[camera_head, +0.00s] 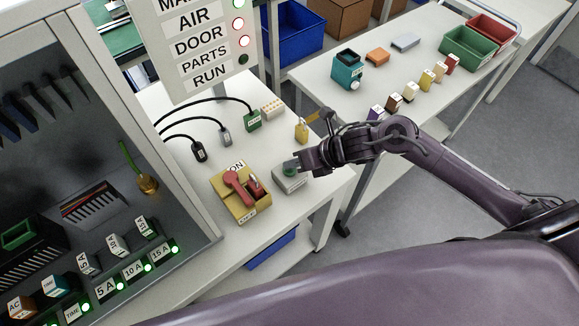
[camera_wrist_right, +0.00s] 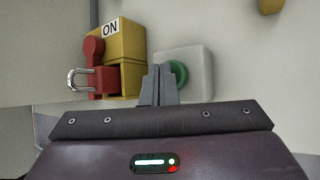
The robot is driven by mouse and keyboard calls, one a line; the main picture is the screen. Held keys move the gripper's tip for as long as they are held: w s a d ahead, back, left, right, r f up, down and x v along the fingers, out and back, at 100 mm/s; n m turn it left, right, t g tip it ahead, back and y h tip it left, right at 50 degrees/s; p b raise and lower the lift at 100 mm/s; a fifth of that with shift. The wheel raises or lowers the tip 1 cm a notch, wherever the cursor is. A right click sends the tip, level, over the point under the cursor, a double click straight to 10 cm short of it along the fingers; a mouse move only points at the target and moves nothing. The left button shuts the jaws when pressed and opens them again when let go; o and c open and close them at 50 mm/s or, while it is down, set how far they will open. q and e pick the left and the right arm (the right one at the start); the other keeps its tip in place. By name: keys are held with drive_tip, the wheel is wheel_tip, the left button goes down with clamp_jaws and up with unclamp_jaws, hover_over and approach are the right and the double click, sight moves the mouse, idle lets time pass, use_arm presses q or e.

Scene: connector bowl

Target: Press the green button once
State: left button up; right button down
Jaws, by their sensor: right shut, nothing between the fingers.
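The green button (camera_head: 289,169) sits on a light grey box (camera_head: 288,183) on the white table, right of the yellow switch box. In the right wrist view the green button (camera_wrist_right: 179,74) shows partly, its left side hidden behind my fingers, on the grey box (camera_wrist_right: 198,62). My right gripper (camera_head: 299,164) is at the button's right side in the head view, its fingertips over or beside it; I cannot tell whether they touch. In the right wrist view my right gripper (camera_wrist_right: 158,70) has its two fingers together and holds nothing. My left gripper is not in view.
A yellow switch box (camera_head: 239,207) with a red handle and padlock stands close left of the button box. An open cabinet (camera_head: 150,215) stands at the left.

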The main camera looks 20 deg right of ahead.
sight(294, 170)
drive_tip(key=shift+f+b, duration=0.35)
idle(0.6)
drive_tip(key=shift+r+p, duration=0.6)
drive_tip(key=shift+r, duration=0.4)
drive_tip(key=shift+r+p, duration=1.65)
drive_tip(key=shift+r, duration=0.85)
